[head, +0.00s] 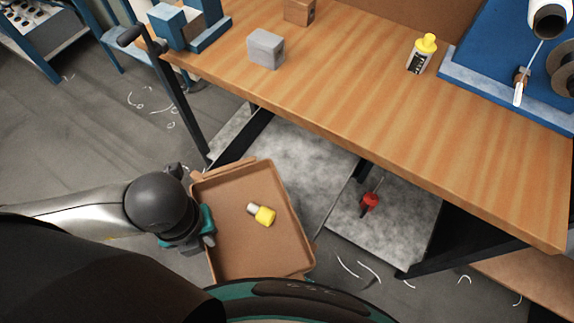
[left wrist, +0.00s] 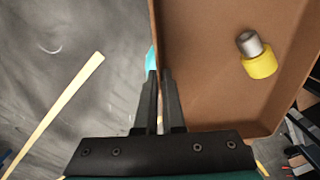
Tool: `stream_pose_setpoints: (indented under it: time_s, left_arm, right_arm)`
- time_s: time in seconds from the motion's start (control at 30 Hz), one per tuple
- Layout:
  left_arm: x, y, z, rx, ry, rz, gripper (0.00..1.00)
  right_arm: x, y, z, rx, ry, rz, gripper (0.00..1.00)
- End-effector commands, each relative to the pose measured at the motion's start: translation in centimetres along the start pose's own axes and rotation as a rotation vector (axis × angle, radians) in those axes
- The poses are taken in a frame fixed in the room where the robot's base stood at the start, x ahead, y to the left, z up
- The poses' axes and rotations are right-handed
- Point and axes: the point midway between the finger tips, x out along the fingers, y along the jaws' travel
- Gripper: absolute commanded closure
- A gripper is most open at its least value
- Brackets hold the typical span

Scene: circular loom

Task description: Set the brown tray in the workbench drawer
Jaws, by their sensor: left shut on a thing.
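The brown tray (head: 295,225) is a shallow open box, in front of the workbench (head: 350,100) and below the level of its top. A small yellow piece with a grey end (head: 262,214) lies inside it. My left gripper (head: 208,232) is shut on the tray's left wall. In the left wrist view its fingers (left wrist: 159,75) straddle the wall of the tray (left wrist: 205,70), and the yellow piece (left wrist: 258,58) shows to the right. I cannot make out a drawer for certain; pale grey panels (head: 290,158) show under the bench top. My right gripper is not in view.
On the bench stand a grey block (head: 265,48), a brown block (head: 299,11), a yellow-capped bottle (head: 422,53) and a blue-based device (head: 490,60). A red-handled tool (head: 369,203) lies on a grey panel below.

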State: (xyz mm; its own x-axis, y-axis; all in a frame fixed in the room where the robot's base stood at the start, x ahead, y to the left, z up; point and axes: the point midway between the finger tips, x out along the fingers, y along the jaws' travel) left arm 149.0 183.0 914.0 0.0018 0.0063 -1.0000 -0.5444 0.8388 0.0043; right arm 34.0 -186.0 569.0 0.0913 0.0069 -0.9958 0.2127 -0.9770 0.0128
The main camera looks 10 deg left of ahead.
Motion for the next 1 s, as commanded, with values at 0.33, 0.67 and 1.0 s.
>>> stream_pose_setpoints:
  time_s: [0.33, 0.67, 1.0]
  left_arm:
    - [-0.1, 1.6, -3.0, -0.469, 0.004, -0.005, 1.0]
    - [0.0, 1.7, -3.7, -0.648, 0.002, -0.013, 1.0]
    - [0.3, -2.1, -0.8, -0.65, 0.001, -0.019, 1.0]
  right_arm:
    - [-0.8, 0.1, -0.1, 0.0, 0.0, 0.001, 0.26]
    - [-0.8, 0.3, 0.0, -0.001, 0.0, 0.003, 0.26]
    - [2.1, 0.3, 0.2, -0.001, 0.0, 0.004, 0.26]
